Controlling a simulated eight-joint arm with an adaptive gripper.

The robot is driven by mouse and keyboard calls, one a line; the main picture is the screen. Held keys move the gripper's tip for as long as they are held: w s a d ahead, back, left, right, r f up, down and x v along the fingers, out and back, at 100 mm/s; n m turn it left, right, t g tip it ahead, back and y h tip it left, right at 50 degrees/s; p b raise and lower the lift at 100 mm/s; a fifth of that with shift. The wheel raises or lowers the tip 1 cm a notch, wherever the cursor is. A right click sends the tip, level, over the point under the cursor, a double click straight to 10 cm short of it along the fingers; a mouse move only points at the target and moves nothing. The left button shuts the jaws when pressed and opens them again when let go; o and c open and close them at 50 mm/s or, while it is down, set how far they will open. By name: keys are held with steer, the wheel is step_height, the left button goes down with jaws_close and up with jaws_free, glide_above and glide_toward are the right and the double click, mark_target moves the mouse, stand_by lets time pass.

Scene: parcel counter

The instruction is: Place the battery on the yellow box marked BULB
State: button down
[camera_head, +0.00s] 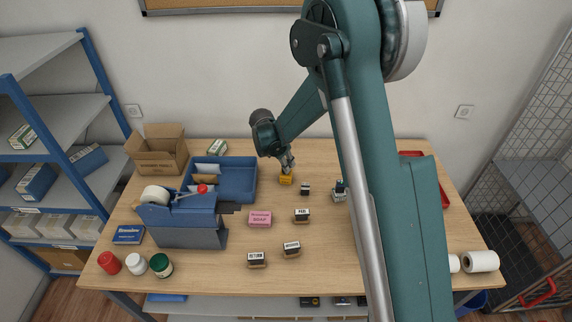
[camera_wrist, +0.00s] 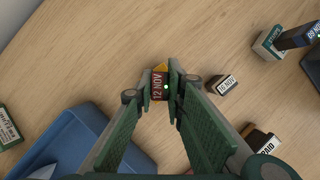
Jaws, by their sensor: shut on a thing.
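My gripper (camera_head: 287,166) reaches down at the middle back of the counter. In the wrist view my gripper (camera_wrist: 160,87) is shut on a small dark red block marked 12 NOV with a green light, which I take as the battery (camera_wrist: 157,88). The yellow box (camera_head: 286,180) stands directly below my fingers; I cannot read its mark clearly. Only a yellow corner of the box (camera_wrist: 160,68) shows past the battery in the wrist view. I cannot tell whether the battery touches the box.
A dark block marked 10 NOV (camera_wrist: 222,86) stands close by on the right. Another, marked 09 NOV (camera_wrist: 298,36), is on a grey-green box (camera_wrist: 269,43). A blue tray (camera_head: 238,172) lies left; a pink box (camera_head: 260,219) and several stamps are nearer the front.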

steer(key=shift+f, duration=0.2)
steer(key=c, duration=2.4)
jaws_free()
steer(key=shift+o, duration=0.2)
steer(key=shift+r, duration=0.25)
steer(key=v, duration=1.2)
steer(key=shift+d, duration=0.1)
